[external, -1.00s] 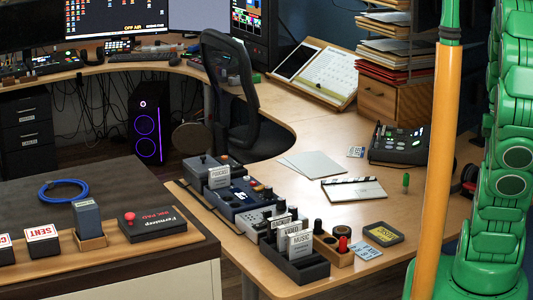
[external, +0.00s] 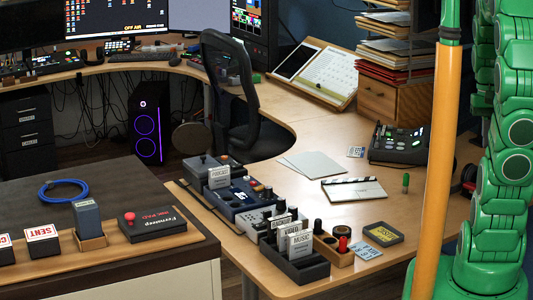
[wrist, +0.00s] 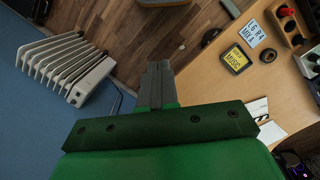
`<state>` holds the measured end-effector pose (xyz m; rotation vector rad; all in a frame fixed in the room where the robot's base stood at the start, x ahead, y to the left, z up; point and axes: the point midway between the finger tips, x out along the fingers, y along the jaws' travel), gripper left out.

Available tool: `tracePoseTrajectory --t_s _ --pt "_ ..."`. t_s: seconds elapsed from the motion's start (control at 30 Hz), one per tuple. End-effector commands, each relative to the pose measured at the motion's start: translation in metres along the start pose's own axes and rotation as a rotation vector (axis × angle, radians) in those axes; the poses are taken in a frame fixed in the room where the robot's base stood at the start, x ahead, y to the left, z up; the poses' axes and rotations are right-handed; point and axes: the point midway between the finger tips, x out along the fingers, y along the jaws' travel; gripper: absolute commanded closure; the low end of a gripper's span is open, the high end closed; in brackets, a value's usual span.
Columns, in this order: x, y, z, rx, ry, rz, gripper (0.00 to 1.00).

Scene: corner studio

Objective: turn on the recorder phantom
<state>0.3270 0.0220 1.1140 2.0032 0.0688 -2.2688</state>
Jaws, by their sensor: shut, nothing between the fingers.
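A dark desktop device with faders and green lit buttons (external: 400,143) sits on the desk toward the right in the external view, partly behind an orange post. A blue box with knobs (external: 238,197) stands nearer the desk's left edge. I cannot tell for certain which one is the recorder, and no phantom switch can be made out. In the wrist view my gripper (wrist: 157,72) is shut and empty, its fingers together over the gap beside the desk. It is outside the external view, where only my green arm shows at right.
In the wrist view a white finned radiator (wrist: 65,65) is at left and wooden floor (wrist: 140,40) shows above.

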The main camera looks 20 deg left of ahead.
Motion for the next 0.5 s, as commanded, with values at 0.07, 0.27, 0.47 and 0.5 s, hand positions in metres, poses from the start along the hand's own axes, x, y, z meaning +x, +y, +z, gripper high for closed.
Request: tracePoseTrajectory --t_s 0.07,0.27,0.47,0.5 --pt "-0.004 -0.004 -0.017 -0.016 0.007 0.009 1.0" --pt "-0.013 -0.019 -0.059 -0.042 0.037 0.028 1.0" --pt "-0.02 -0.039 -0.103 -0.07 0.073 0.046 1.0" --pt "-0.021 -0.044 -0.111 -0.076 0.079 0.049 1.0"
